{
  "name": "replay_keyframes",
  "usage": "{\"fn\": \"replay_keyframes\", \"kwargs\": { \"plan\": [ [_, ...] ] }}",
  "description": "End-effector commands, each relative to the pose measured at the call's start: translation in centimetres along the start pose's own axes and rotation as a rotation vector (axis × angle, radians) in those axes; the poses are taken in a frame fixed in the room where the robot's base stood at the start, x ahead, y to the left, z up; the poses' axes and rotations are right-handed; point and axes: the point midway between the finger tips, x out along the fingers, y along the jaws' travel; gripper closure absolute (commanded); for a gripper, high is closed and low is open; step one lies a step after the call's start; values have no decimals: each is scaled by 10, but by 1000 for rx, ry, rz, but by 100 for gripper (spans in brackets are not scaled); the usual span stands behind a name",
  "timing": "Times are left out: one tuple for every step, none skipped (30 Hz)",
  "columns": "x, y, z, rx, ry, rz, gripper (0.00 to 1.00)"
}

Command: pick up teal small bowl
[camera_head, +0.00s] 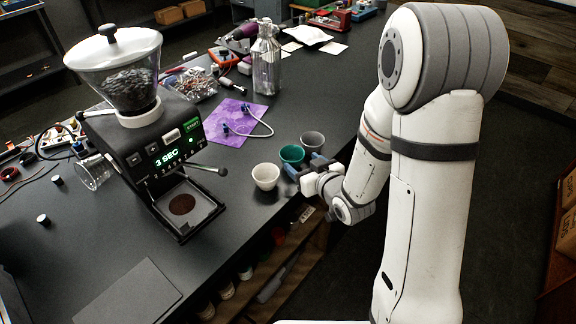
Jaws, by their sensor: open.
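The teal small bowl (292,154) stands upright on the dark table near its right-hand edge. It sits between a white bowl (265,176) at its front left and a grey bowl (312,141) at its back right. My gripper (299,168) is open, with its blue-grey fingers at the near side of the teal bowl. The fingers partly cover the bowl's lower part. I cannot tell from this view whether they touch it.
A coffee grinder (150,150) with a clear bean hopper stands at the left. A flat dark panel (128,292) is at the front left.

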Motion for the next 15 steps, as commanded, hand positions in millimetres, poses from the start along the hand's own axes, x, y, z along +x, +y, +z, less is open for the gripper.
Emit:
{"fn": "replay_keyframes", "kwargs": {
  "plan": [
    [1,0,0,0,0,0,33],
    [2,0,-1,0,0,-1,33],
    [5,0,-2,0,-1,-1,33],
    [8,-1,-2,0,-2,-2,33],
    [11,-1,-3,0,-2,-2,33],
    [16,-1,-4,1,-2,-2,33],
    [20,-1,-4,1,-2,-1,33],
    [24,-2,-5,0,-2,-2,33],
    [30,-2,-5,0,-2,-2,33],
    [33,-2,-5,0,-1,-2,33],
    [38,-2,-4,0,-2,-1,33],
    [42,-2,-4,0,-1,0,33],
    [45,-2,-4,0,-1,0,33],
    [47,-2,-3,0,-1,0,33],
    [49,-1,-3,-1,-1,0,33]
  ]
}}
